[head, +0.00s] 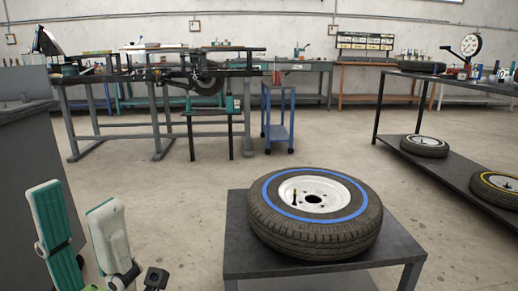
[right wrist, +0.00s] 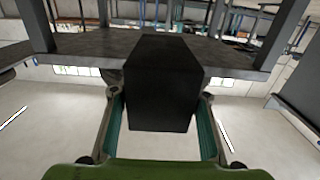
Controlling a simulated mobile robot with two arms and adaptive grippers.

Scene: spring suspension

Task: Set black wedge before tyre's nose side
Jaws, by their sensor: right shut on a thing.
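A tyre (head: 262,223) with a blue ring and a white rim lies flat on a small dark table (head: 250,263) in the head view. The black wedge (right wrist: 165,80) is a dark block in the middle of the right wrist view. My right gripper (right wrist: 159,95) is shut on it, with a teal finger on each side. My left gripper (head: 72,198) is at the lower left of the head view, open and empty, its two teal and white fingers apart, well left of the tyre. The wedge and right gripper are not in the head view.
A dark shelf with two more tyres (head: 424,146) (head: 495,186) stands at the right. A blue trolley (head: 279,118) and workbenches stand at the back. A grey block (head: 32,155) is at the left edge. The floor left of the small table is clear.

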